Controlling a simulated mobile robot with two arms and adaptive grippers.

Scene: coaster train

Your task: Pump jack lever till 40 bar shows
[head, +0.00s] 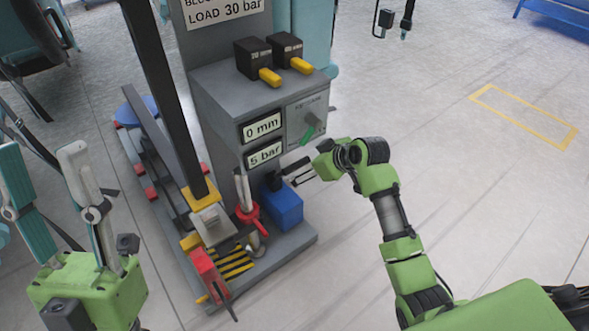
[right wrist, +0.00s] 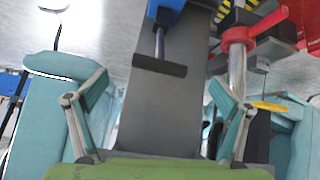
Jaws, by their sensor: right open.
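The jack stand is a grey cabinet (head: 225,95) whose displays read 0 mm (head: 262,126) and 5 bar (head: 265,153). A blue pump (head: 283,207) sits at its foot, with a dark lever (head: 274,182) on top. In the right wrist view the lever is a metal rod with a black crossbar handle (right wrist: 159,66), rising from the blue pump (right wrist: 167,8). My right gripper (head: 294,174) is open beside the lever; in its wrist view the handle lies ahead between the spread fingers, apart from them. My left gripper (head: 42,150) is open and empty at the left, away from the stand.
The floor to the right is clear.

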